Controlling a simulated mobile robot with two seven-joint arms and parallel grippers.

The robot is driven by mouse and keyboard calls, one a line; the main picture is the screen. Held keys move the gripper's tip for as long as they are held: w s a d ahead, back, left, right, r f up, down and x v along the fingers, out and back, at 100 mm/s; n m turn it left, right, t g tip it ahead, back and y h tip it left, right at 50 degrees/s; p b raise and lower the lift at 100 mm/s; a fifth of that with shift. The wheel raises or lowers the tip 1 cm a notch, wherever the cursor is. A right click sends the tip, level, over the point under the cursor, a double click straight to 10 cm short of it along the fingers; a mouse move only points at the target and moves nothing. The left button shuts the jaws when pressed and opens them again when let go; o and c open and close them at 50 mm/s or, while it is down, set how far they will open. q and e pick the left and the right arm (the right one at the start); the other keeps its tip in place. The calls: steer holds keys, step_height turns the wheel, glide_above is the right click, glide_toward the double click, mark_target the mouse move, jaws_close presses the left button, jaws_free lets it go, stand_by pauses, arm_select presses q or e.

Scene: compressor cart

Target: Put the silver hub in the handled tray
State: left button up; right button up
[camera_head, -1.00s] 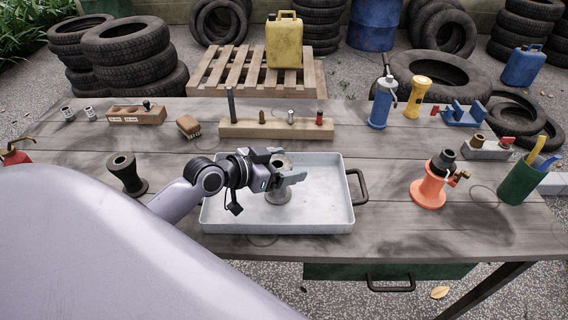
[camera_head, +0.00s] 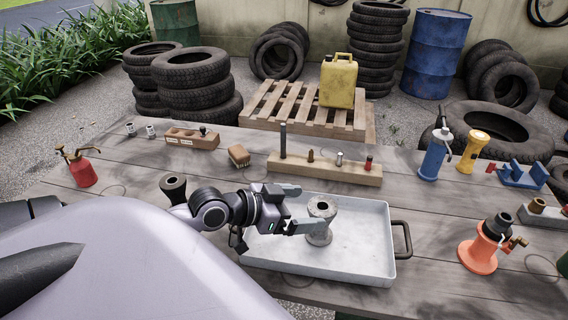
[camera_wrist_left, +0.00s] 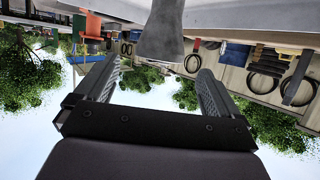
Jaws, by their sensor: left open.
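The silver hub (camera_head: 320,222) is a flared grey metal piece with a hole in its top. In the left wrist view the hub (camera_wrist_left: 163,38) shows beyond the open fingertips, with a gap. My right gripper is not in view.
A dark hub-like piece (camera_head: 173,187) stands behind my left arm. A wooden block with pegs (camera_head: 325,169) lies behind the tray. A red oil can (camera_head: 82,170) stands at left, an orange jack-like piece (camera_head: 478,254) at right. The tray's right part is empty.

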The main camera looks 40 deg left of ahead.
arm_select(q)
steer(key=shift+v, duration=2.1)
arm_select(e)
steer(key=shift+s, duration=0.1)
